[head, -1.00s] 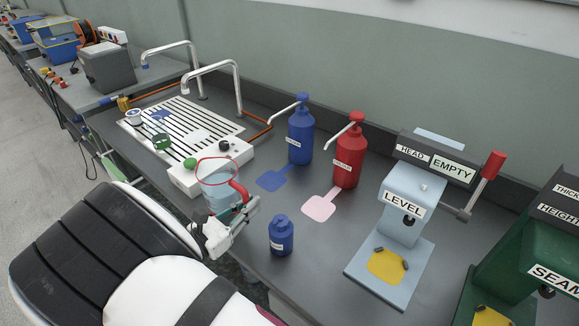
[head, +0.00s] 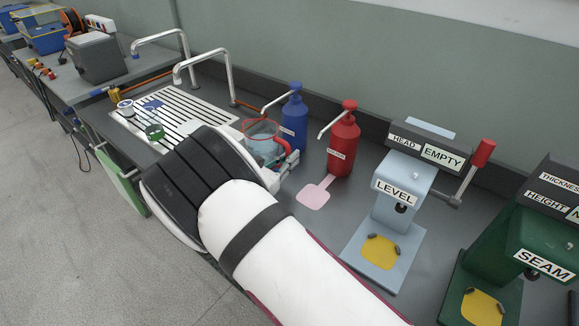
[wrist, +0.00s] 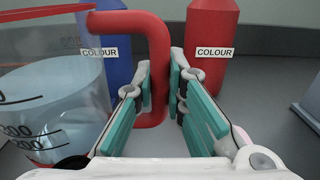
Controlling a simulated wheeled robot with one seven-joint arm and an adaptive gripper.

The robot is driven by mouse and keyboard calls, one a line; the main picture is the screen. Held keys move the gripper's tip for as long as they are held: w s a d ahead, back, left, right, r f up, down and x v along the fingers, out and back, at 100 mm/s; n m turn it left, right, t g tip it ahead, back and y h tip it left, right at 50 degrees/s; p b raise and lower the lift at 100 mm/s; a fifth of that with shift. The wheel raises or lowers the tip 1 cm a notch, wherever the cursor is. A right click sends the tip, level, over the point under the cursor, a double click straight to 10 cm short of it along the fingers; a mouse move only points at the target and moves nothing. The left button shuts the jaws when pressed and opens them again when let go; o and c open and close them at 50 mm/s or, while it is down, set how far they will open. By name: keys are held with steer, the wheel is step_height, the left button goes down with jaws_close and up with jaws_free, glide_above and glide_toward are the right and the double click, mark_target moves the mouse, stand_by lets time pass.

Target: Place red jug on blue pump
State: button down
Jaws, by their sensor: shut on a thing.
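The red jug (head: 262,146) is a clear measuring jug with a red rim, a red handle and liquid inside. My gripper (head: 287,166) is shut on its handle, and the handle stands between the pads of my gripper (wrist: 166,92) in the wrist view, with the jug body (wrist: 50,95) at left. The jug looks upright, in front of the blue pump (head: 294,118), a blue bottle with a long white spout. The blue pump (wrist: 112,58) also shows behind the handle in the wrist view. The blue patch below its spout is hidden; I cannot tell whether the jug touches the bench.
The red pump (head: 343,143) stands right of the blue one, with a pink patch (head: 314,195) before it. The LEVEL stand (head: 398,195) and green SEAM stand (head: 515,250) are farther right. A slotted drain board (head: 175,115) with taps lies left.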

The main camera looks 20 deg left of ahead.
steer(key=shift+w+d+f, duration=0.1)
steer(key=shift+w, duration=0.25)
steer(key=shift+f, duration=1.6)
steer(key=shift+f, duration=0.2)
steer(key=c, duration=1.6)
jaws_free()
steer(key=shift+c, duration=0.2)
steer(key=shift+s+r, duration=0.15)
steer(key=shift+r, duration=0.05)
steer(key=v, duration=1.2)
